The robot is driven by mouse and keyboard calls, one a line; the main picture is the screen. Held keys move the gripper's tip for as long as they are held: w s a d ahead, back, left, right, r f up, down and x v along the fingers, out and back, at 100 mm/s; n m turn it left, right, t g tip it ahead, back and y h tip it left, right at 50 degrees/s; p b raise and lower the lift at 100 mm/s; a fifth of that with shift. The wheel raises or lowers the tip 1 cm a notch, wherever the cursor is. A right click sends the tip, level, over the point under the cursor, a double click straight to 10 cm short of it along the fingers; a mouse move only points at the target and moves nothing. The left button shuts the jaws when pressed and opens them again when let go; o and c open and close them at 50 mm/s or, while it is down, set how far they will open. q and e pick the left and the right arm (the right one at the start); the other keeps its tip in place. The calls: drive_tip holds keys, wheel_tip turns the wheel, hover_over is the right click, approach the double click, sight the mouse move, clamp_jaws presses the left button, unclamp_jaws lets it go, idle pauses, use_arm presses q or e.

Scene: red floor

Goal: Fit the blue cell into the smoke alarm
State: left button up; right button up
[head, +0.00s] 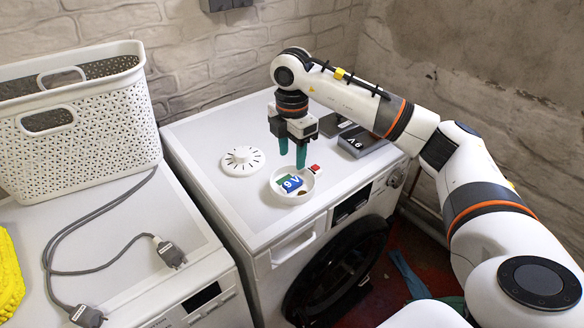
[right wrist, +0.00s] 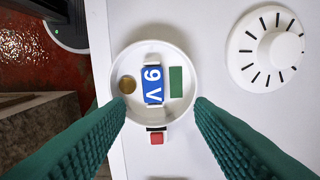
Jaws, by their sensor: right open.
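The smoke alarm (head: 277,197) is a round white open bowl on the right-hand white machine, with a red tab (right wrist: 157,137) at its rim. The blue cell (head: 291,184), marked 9 V, lies inside the bowl; in the right wrist view the cell (right wrist: 153,84) sits between small dark and white pieces at its ends. I cannot tell if it is fully seated. A green block (right wrist: 176,80) and a brass disc (right wrist: 128,84) lie beside it. My right gripper (head: 292,158) is open and empty, its green fingers pointing down above the alarm. My left gripper is out of view.
A white slotted cover (head: 243,161) lies left of the alarm. Dark grey boxes (head: 362,140) stand behind, right. A white basket (head: 92,130), a grey cable (head: 100,268) and a yellow cloth (head: 9,272) are on the left machine. The right machine's front left top is clear.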

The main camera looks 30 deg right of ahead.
wheel_tip(320, 180, up, 5)
drive_tip(key=shift+r, duration=0.1)
idle(0.7)
